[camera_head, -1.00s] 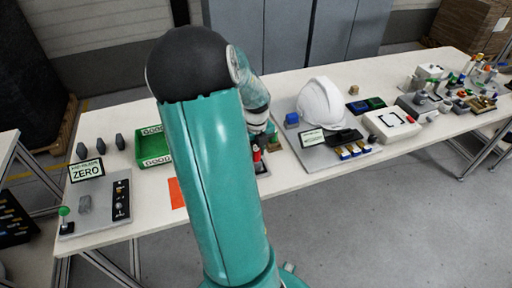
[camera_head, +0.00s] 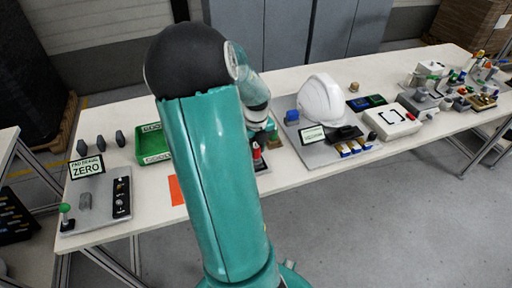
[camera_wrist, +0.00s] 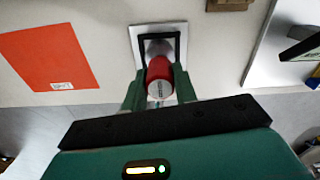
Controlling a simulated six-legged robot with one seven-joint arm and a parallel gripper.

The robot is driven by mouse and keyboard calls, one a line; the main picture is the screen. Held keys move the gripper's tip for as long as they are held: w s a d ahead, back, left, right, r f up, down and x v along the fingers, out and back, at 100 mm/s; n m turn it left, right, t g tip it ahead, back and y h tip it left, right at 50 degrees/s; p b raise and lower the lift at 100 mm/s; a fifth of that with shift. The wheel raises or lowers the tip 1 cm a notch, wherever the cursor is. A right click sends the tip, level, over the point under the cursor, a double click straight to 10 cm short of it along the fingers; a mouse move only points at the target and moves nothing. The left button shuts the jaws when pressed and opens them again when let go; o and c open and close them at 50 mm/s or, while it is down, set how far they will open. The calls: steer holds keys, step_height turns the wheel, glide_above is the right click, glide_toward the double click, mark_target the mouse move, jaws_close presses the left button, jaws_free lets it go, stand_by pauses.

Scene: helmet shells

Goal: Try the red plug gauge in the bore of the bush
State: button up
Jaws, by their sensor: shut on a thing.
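My gripper (camera_wrist: 158,88) is shut on the red plug gauge (camera_wrist: 160,70), with one green finger on each side of it. The gauge's pale end faces the wrist camera. Beyond it, in the wrist view, is a light square plate (camera_wrist: 134,35) with a black square frame and a grey rounded part (camera_wrist: 158,46) inside, which may be the bush. The gauge overlaps this part, so its bore is hidden, and I cannot tell whether the gauge is in it. In the head view the red gauge (camera_head: 256,151) shows small beside my arm, above a dark base.
An orange-red sheet (camera_wrist: 50,58) lies left of the plate. A green bin (camera_head: 153,158) and a grey board with a ZERO sign (camera_head: 87,168) stand further left. A grey board with a white helmet shell (camera_head: 322,100) is to the right. Bare white table (camera_head: 150,205) lies between.

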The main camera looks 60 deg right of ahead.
steer(key=shift+f, duration=0.25)
stand_by(4.0)
steer(key=shift+r, duration=0.15)
stand_by(2.3)
steer(key=shift+r, duration=2.85)
